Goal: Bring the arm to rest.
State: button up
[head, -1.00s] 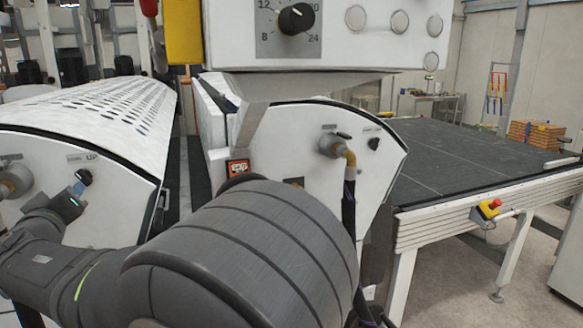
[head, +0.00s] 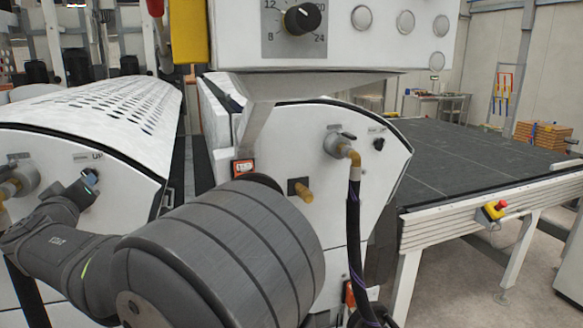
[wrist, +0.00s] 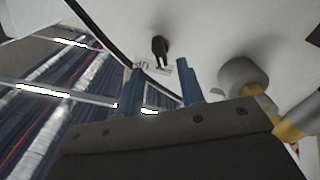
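My gripper (head: 90,180) is at the left in the head view, in front of the white side panel (head: 135,190) of the left machine housing, just below its "UP" label. In the wrist view my gripper (wrist: 162,78) shows two blue fingers standing apart, with nothing held between them. A black switch (wrist: 160,46) on the white panel lies beyond the fingertips, apart from them in the picture. How far the tips are from the panel is hard to tell. My large grey arm link fills the lower middle of the head view.
A control box (head: 350,45) with a black dial hangs above. The right housing (head: 285,130) carries a hose (head: 353,225) and a brass fitting (head: 305,191). A dark conveyor table (head: 470,160) with a red stop button (head: 495,209) stands right. A pipe fitting (wrist: 243,75) is near the fingers.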

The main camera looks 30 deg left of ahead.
jog(key=x, duration=0.6)
jog(key=s+d+n, duration=0.2)
jog(key=s+d, duration=0.8)
jog(key=shift+s, duration=0.35)
dwell(0.5)
jog(key=shift+s+d, duration=0.1)
dwell(0.4)
